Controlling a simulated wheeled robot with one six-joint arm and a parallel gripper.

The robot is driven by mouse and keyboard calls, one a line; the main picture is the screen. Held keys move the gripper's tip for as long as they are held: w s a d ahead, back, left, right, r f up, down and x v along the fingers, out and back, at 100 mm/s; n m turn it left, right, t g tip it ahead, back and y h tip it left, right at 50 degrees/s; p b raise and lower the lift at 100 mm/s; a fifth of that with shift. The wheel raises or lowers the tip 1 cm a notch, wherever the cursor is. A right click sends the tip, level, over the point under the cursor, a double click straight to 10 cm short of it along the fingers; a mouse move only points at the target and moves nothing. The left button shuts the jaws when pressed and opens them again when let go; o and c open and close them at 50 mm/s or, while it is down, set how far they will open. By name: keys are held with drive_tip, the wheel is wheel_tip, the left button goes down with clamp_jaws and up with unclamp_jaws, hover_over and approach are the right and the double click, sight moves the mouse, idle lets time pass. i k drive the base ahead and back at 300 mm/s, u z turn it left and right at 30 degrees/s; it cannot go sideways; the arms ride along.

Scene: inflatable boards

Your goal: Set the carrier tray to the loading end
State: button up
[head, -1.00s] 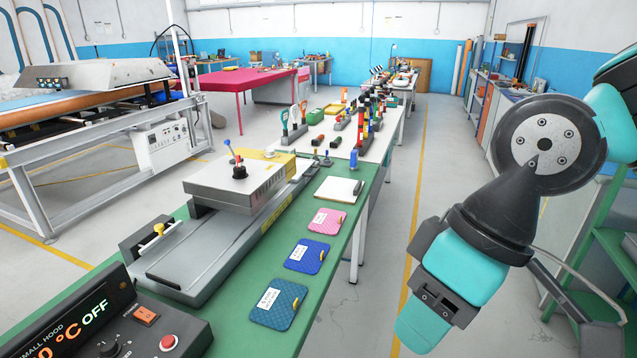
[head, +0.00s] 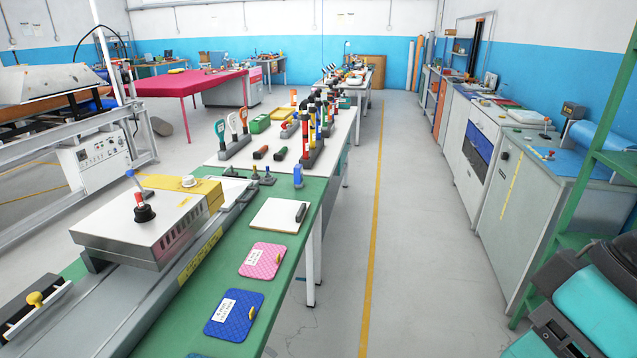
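A long grey metal bench unit (head: 115,305) lies along the green bench at the left, with a grey box hood (head: 140,225) on it. A yellow block (head: 180,190) with a pale round knob sits just beyond the hood. No tray is clearly told apart from the unit, and the hood hides part of its track. Only teal and black links of my arm show at the lower right; my gripper is not in view.
A blue pad (head: 234,314), a pink pad (head: 264,261) and a white clipboard (head: 278,215) lie along the green bench's right edge. Racks of coloured tools (head: 318,130) stand farther back. The aisle (head: 370,230) is clear. Green shelving (head: 600,190) stands at the right.

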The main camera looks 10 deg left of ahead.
sight(234, 189)
drive_tip(key=z, duration=0.35)
drive_tip(key=i, duration=1.45)
drive_tip(key=u, duration=1.25)
drive_tip(key=i, duration=1.1)
drive_tip(key=u, duration=0.25)
